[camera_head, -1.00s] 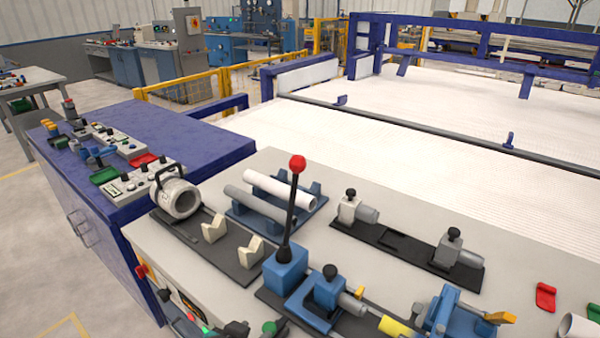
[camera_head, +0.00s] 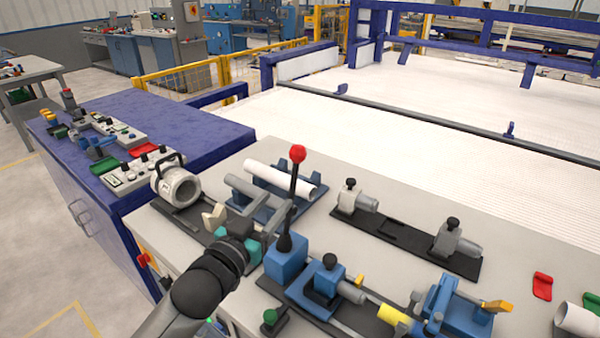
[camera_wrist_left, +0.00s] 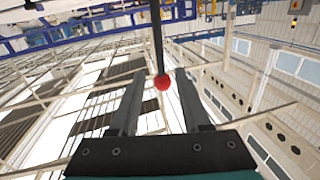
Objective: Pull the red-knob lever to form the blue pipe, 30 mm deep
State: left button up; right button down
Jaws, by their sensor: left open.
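The red knob (camera_head: 298,153) tops a black, nearly upright lever (camera_head: 293,190) rising from a blue block (camera_head: 286,260). My left gripper (camera_head: 282,215) is open beside the lever's shaft, below the knob; contact cannot be told. In the left wrist view, the knob (camera_wrist_left: 162,82) shows between my two open fingers (camera_wrist_left: 160,90). Right of the lever, a blue fixture (camera_head: 326,278) has a grey cylinder facing a yellow piece (camera_head: 393,314) in another blue fixture (camera_head: 455,305). I cannot make out a blue pipe. My right gripper is not in view.
A white pipe (camera_head: 280,179) lies in a blue rack behind the lever. Grey clamps sit on a black plate (camera_head: 400,234) at right. A green knob (camera_head: 270,316) is in front. The bench top behind the clamps is clear.

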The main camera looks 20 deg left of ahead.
aim_at(295, 178)
pick_arm(q)
jog(key=w, duration=0.4)
jog(key=w+d, duration=0.1)
jog(key=w, duration=0.3)
jog(key=w+d+b, duration=0.1)
jog(key=w, duration=0.3)
jog(key=shift+w, duration=0.2)
grip_shut()
dwell(1.2)
